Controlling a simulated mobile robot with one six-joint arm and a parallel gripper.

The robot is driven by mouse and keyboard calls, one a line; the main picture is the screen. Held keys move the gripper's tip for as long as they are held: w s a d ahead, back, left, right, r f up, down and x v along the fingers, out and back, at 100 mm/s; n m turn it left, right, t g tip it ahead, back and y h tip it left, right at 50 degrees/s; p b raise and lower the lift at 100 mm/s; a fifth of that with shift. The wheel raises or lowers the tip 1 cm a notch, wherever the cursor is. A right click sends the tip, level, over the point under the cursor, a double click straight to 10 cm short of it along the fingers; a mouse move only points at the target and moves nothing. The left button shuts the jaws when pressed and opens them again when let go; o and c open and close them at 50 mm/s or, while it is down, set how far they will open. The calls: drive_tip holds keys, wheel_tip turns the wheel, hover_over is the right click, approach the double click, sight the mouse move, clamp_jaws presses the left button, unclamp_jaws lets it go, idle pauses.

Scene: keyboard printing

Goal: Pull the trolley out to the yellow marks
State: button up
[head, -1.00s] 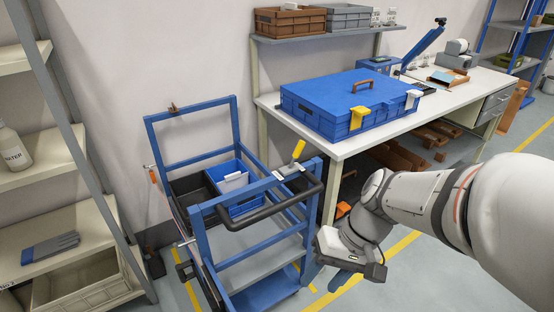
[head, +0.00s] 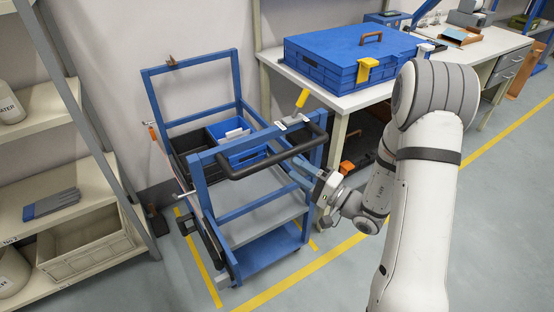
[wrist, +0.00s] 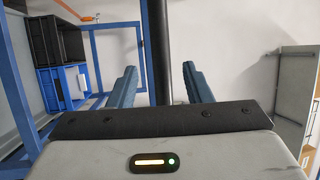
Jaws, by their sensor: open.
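The blue-framed trolley (head: 262,215) stands near the wall, with its black handle (head: 235,168) on the near side. A yellow lever (head: 302,98) rises from its top rail. Yellow floor marks run on its left (head: 202,262) and across its near side (head: 290,277). My gripper (head: 305,167) is near the right end of the handle. In the wrist view its two blue fingers (wrist: 161,88) are apart, with the black handle bar (wrist: 157,40) appearing between them. Whether they touch it cannot be told.
The trolley carries a black bin (head: 190,140) and a blue bin (head: 240,150). A shelf rack (head: 70,190) stands close on the left. A workbench (head: 350,98) with a blue case (head: 350,60) stands to the right. The floor at the near side is clear.

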sight(278, 159)
drive_tip(key=p+x, duration=0.1)
drive_tip(key=x, duration=0.6)
drive_tip(key=shift+s, duration=0.2)
drive_tip(key=shift+c, duration=0.4)
clamp_jaws()
